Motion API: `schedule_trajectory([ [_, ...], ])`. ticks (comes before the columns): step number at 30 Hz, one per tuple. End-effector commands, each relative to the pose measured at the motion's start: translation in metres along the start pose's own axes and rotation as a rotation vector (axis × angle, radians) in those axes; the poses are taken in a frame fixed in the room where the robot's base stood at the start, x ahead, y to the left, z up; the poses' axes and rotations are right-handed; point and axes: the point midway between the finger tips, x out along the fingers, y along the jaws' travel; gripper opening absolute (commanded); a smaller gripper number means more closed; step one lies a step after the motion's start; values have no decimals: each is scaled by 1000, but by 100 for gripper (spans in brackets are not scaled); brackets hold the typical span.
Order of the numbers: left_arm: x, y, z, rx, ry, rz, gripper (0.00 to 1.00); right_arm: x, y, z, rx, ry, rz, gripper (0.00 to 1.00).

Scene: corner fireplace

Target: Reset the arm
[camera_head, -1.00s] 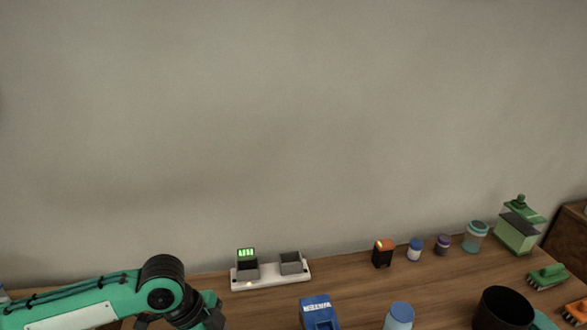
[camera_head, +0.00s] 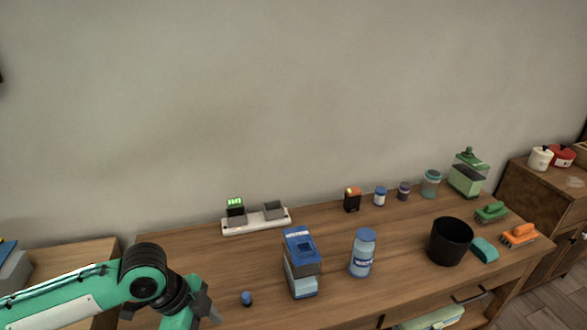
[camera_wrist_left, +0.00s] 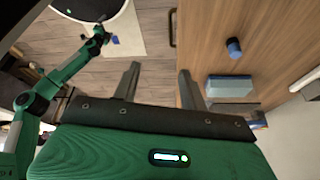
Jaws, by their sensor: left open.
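My left arm comes in at the lower left of the head view, and my left gripper (camera_head: 206,306) is at the table's front left, partly cut off by the lower edge. In the left wrist view the two fingers of my left gripper (camera_wrist_left: 158,82) are spread wide with nothing between them, over the floor beside the table edge. My other green arm shows at the left of the wrist view; its gripper end (camera_wrist_left: 102,33) is too small to read.
The wooden table (camera_head: 330,290) bears a blue cap (camera_head: 246,298), a blue-topped dispenser (camera_head: 301,270), a blue bottle (camera_head: 362,254), a white charger base (camera_head: 256,221), a black bin (camera_head: 450,242) and brushes (camera_head: 519,235). A cabinet (camera_head: 545,195) stands at the right.

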Motion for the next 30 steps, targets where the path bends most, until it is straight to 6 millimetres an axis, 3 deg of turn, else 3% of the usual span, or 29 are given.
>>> schedule_trajectory([
  [8, 19, 8, -15, -1, 27, -24, 43, 1, -5, -7, 4, 7, -5, 100],
  [17, 45, 23, -40, -50, 90, -82, 43, 1, -3, 2, 2, -4, -3, 100],
  [24, 65, 35, -55, -200, 165, -174, 43, 0, 8, 4, -4, -6, 8, 100],
  [30, 76, 44, -48, -397, 198, -254, 43, 0, 8, 4, -4, -6, 9, 100],
])
